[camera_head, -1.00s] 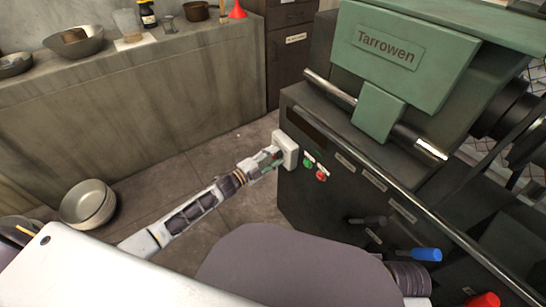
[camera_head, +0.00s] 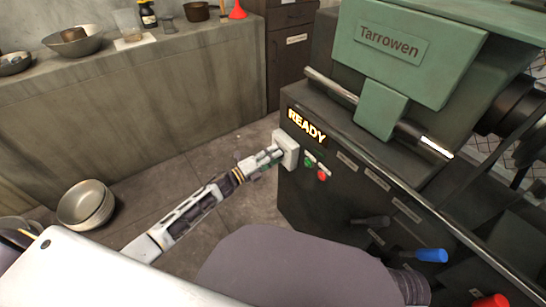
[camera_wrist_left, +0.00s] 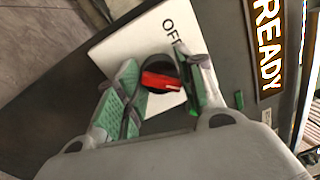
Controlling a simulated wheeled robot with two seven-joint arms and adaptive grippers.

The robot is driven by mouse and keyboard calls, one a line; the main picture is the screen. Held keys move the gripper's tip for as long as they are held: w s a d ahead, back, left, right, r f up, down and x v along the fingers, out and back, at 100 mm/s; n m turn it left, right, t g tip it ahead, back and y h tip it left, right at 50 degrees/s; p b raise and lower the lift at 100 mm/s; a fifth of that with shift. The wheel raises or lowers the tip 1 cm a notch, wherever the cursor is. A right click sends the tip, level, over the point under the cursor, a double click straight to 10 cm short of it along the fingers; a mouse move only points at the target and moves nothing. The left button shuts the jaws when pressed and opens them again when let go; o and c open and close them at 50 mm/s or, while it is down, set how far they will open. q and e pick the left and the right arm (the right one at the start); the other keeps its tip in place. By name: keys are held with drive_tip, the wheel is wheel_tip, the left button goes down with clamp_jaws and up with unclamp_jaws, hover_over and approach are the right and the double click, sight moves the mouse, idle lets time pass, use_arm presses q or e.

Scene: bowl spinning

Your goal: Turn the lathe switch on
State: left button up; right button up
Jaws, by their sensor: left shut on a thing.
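The lathe (camera_head: 400,60) is a dark grey and green machine on the right in the head view. Its switch is a white plate (camera_head: 287,148) on the left end of the front panel, with "OFF" lettering in the left wrist view. On the plate is a round black knob with a red handle (camera_wrist_left: 161,81). My left gripper (camera_head: 273,157) is at the plate, and its green-padded fingers (camera_wrist_left: 165,88) are shut on the knob, one on each side. A display (camera_head: 306,126) above the switch is lit and reads "READY". My right gripper is not in view.
Green and red buttons (camera_head: 323,175) sit right of the switch plate. A blue-handled lever (camera_head: 430,255) and a red knob (camera_head: 490,301) stick out lower right. Bowls (camera_head: 86,204) stand on the floor at left. A counter (camera_head: 140,85) runs along the back.

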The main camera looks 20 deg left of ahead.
use_arm(q)
drive_tip(key=shift+f, duration=0.15)
drive_tip(key=o, duration=1)
drive_tip(key=shift+s+a, duration=0.1)
drive_tip(key=v, duration=1.1)
drive_tip(key=shift+s+a, duration=0.2)
drive_tip(key=shift+s, duration=0.15)
idle(0.5)
